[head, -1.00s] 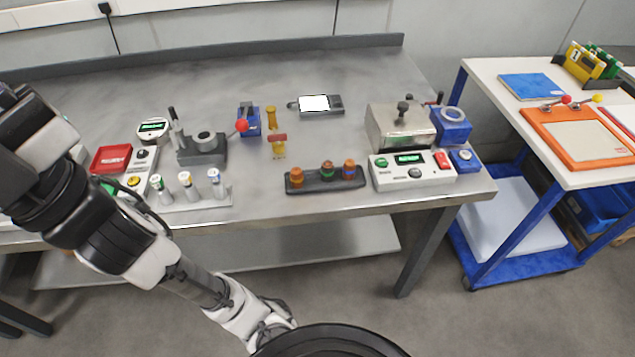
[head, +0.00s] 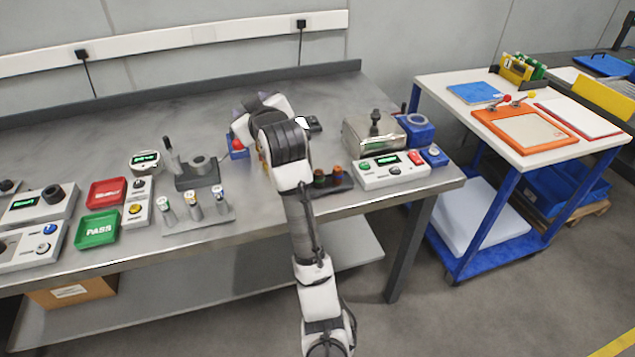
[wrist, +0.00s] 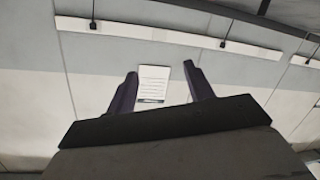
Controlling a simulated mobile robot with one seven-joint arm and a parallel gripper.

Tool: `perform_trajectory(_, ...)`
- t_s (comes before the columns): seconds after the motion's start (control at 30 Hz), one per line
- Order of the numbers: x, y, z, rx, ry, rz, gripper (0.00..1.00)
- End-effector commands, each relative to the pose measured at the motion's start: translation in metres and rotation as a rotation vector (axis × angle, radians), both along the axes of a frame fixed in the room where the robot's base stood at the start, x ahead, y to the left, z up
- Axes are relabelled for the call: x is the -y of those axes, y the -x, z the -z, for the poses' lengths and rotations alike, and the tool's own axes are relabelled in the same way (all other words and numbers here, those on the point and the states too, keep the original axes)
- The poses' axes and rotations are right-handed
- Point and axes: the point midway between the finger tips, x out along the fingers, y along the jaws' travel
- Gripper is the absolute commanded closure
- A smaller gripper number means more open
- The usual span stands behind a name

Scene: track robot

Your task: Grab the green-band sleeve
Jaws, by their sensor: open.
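A small silver sleeve with a green band near its top (head: 165,207) stands upright at the left end of a grey rack (head: 205,221), beside a yellow-banded sleeve (head: 191,200) and a blue-banded one (head: 219,198). The green-band sleeve is not in the wrist view.
A dark holder (head: 333,188) with orange and green-topped pieces is partly behind my arm. A grey fixture (head: 200,172) stands behind the rack. Red (head: 105,192) and green (head: 97,230) trays lie left. A metal box (head: 375,137) is right.

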Motion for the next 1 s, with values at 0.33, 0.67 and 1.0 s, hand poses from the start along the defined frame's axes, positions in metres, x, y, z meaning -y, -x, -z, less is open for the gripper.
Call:
perform_trajectory(0.33,-0.018,-0.024,0.034,-0.211,0.737,-0.487,0.48)
perform_trajectory(0.67,0.071,-0.015,0.053,-0.486,1.226,-0.917,0.48)
perform_trajectory(1.0,0.140,0.001,0.047,-0.653,1.323,-1.130,0.48)
